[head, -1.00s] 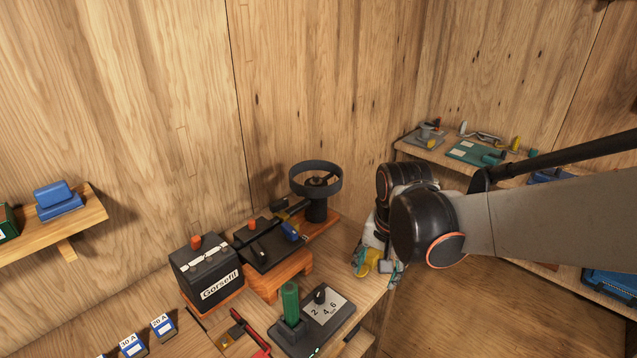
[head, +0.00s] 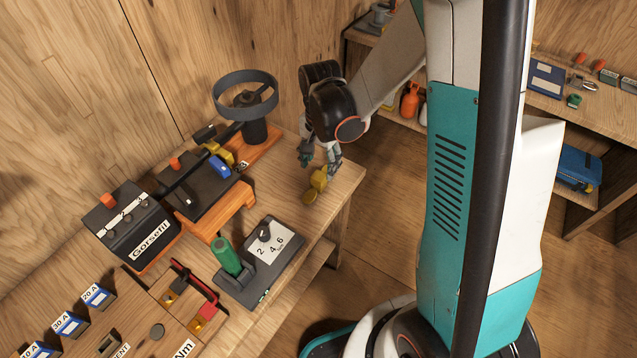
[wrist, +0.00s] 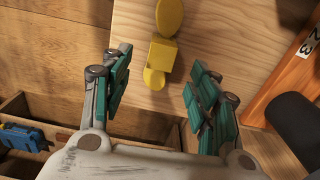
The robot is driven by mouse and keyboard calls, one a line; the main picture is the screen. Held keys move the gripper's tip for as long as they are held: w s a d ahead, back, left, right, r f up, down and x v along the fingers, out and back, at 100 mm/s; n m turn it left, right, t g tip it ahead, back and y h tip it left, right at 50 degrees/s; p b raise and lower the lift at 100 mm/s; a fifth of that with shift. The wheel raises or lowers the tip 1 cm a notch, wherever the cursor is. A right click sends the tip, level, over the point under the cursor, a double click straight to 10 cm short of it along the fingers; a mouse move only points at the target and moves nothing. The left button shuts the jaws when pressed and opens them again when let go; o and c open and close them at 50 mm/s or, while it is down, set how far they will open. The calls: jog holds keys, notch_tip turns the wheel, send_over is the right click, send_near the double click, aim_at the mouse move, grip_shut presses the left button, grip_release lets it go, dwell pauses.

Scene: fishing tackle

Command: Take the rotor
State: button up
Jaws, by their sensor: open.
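A yellow piece (head: 317,184) with a rounded oval end and a block-like end lies on the workbench near its right edge. In the wrist view the yellow piece (wrist: 160,64) is ahead of and between my fingers. My gripper (head: 320,160) is open and empty, pointing down just behind the piece; the fingers (wrist: 161,85) stand either side, apart from it. A dark ring guard (head: 245,76) surrounds a dark hub on a motor (head: 255,131). I cannot tell for certain whether the rotor is the yellow piece or the part inside the ring.
The motor stands on an orange wooden base (head: 264,142) left of my gripper. A black battery (head: 130,223), a dark unit (head: 200,184) on a wooden stand and a control box with a green handle (head: 227,255) fill the left. Bench is clear around the yellow piece.

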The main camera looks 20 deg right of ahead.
aim_at(319, 176)
jog(key=shift+a+f+b, duration=0.2)
jog(key=shift+f+b, duration=1.2)
jog(key=shift+f, duration=2.1)
jog(key=shift+s, duration=0.1)
jog(key=c, duration=1.2)
